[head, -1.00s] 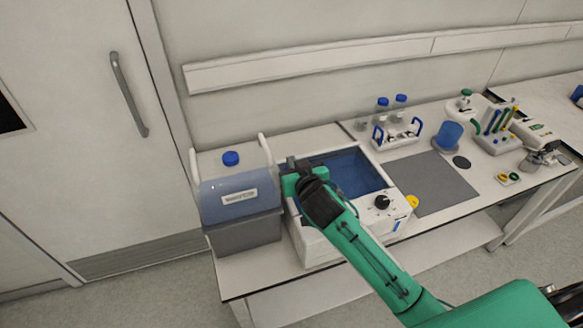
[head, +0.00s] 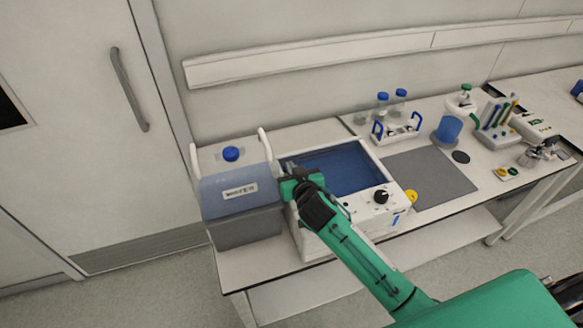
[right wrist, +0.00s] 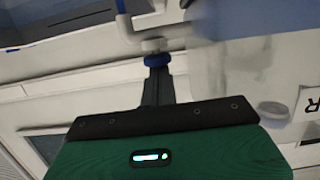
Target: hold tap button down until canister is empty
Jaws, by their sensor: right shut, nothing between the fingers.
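The blue-grey canister (head: 238,205), with a white label and a blue cap (head: 231,153), stands upright at the left end of the bench. Its labelled wall shows at the right of the right wrist view (right wrist: 240,80). The blue tap button (right wrist: 157,60) sits under a white round part in that view. My right gripper (head: 287,165) is beside the canister's right side, over the left edge of the bath. Its shut, empty fingers (right wrist: 157,72) meet the blue button and appear to touch it. My left gripper is out of view.
The white bath (head: 370,215) with a blue basin and black knob stands right of the canister. A grey mat (head: 430,178), a bottle rack (head: 397,131) and a blue beaker (head: 448,129) stand farther right. The bench's front edge is close to the bath.

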